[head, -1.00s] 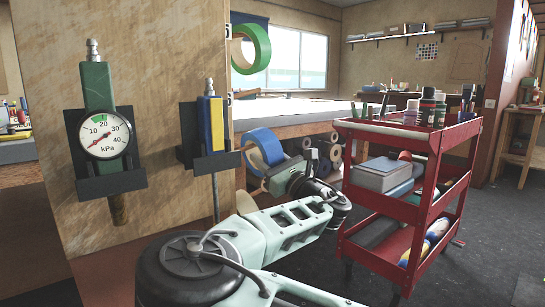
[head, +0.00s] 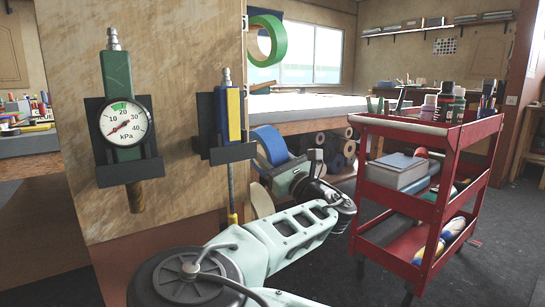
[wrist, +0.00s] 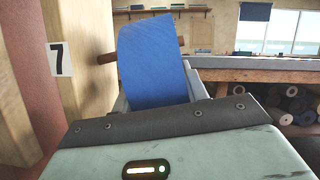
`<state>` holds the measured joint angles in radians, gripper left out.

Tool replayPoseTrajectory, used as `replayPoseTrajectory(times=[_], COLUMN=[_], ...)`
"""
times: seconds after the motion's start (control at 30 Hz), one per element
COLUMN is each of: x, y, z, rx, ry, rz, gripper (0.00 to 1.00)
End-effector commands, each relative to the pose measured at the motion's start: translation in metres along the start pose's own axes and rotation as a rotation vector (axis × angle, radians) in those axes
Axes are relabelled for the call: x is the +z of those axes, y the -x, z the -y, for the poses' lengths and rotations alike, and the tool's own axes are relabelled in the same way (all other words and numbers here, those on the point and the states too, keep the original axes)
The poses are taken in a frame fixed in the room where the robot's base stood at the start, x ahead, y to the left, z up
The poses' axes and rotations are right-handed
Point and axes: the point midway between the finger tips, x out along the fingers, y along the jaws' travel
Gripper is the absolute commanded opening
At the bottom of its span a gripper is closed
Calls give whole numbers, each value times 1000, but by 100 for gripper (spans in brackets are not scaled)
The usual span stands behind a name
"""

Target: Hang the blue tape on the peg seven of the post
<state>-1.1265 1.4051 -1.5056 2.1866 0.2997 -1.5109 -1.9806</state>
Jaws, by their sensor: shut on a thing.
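The blue tape (head: 270,146) is a wide roll held in my gripper (head: 287,172), just right of the post (head: 200,50). In the wrist view the blue tape (wrist: 153,62) stands up between the jaws, which are mostly hidden behind my gripper's body. A brown peg (wrist: 107,58) sticks out from the post to the tape's left edge, near a white label with the number 7 (wrist: 61,59). I cannot tell whether the peg enters the roll's hole. A green tape (head: 267,41) hangs higher at the post.
A pressure gauge (head: 126,122) and a blue-yellow tool (head: 232,115) sit in dark holders on the post's near face. A cream disc (head: 261,199) shows below the blue tape. A red cart (head: 440,135) stands to the right. A workbench (head: 310,126) lies behind.

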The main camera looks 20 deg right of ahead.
Motion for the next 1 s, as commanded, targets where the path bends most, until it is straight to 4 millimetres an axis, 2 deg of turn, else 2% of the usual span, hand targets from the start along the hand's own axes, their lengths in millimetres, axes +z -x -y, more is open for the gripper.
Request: replayPoseTrajectory(times=[0.37, 0.4, 0.47, 0.8, 0.87, 1.0], x=[1, 1, 1, 0, -1, 0], y=[0, 0, 0, 3, 8, 30], z=[0, 0, 0, 0, 0, 0], rx=[0, 0, 0, 0, -1, -1], ry=[0, 0, 0, 0, 0, 3], rz=[1, 1, 1, -2, -3, -3], gripper=[14, 55, 69, 69, 69, 69])
